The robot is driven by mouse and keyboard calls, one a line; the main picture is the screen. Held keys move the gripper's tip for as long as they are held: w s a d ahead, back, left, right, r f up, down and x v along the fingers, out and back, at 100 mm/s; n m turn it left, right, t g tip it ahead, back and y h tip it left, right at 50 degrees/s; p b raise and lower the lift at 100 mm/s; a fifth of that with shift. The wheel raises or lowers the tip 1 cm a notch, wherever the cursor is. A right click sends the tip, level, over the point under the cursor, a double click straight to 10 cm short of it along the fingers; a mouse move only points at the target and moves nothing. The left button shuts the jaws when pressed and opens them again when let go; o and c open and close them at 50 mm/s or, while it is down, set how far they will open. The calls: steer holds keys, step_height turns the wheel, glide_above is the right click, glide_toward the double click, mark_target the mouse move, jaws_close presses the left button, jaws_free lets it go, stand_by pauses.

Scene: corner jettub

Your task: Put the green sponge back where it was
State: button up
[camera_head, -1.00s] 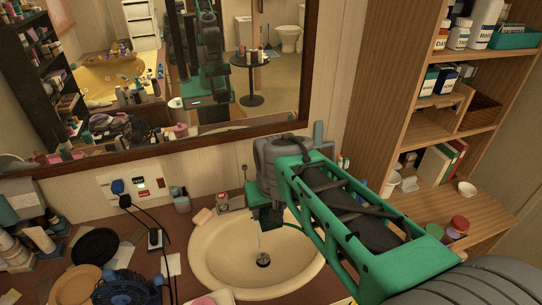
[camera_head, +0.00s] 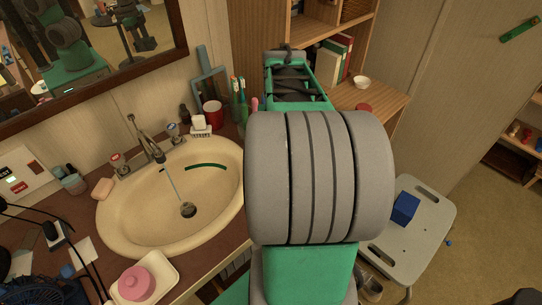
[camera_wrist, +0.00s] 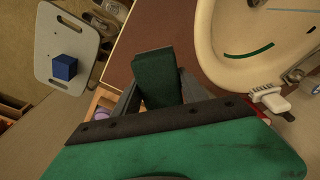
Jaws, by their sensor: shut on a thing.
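The green sponge (camera_wrist: 155,75), a dark green block, is between the fingers of my gripper (camera_wrist: 160,97) in the wrist view. My gripper is shut on it. The sponge shows against the brown countertop (camera_wrist: 145,28), beside the sink; I cannot tell how high above it. In the head view my own arm hides both gripper and sponge. The cream sink (camera_head: 112,215) is left of my arm, and its edge also shows at the upper right of the wrist view (camera_wrist: 208,45). A thin dark green strip (camera_head: 206,166) shows inside the basin.
A pink round item (camera_head: 136,283) sits at the front. A pale stool (camera_head: 430,225) with a blue block (camera_head: 405,208) stands right, below the counter.

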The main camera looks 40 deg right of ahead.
steer(key=s+a+r, duration=0.1)
steer(key=s+a, duration=0.1)
steer(key=shift+a+r+g+y, duration=0.3)
steer(key=shift+a+r+g, duration=0.05)
steer(key=shift+g, duration=0.05)
steer(key=w+d+f, duration=0.2)
steer(key=w+f, duration=0.1)
steer(key=w+d+f+p, duration=0.1)
steer(key=w+d+f, duration=0.2)
steer(key=w, duration=0.1)
steer(key=w+d+f+p, duration=0.1)
steer(key=w+d+f, duration=0.1)
steer(key=w+f, duration=0.1)
steer(key=shift+w+d+f, duration=0.1)
steer(key=shift+w+d, duration=0.25)
steer(key=shift+w, duration=0.05)
steer(key=shift+w+d+f, duration=0.15)
steer(key=shift+f, duration=0.15)
steer(key=shift+w+f+p, duration=0.1)
steer(key=shift+f+p, duration=0.4)
steer(key=shift+f, duration=1.3)
steer(key=o, duration=1.2)
steer(key=shift+r, duration=0.1)
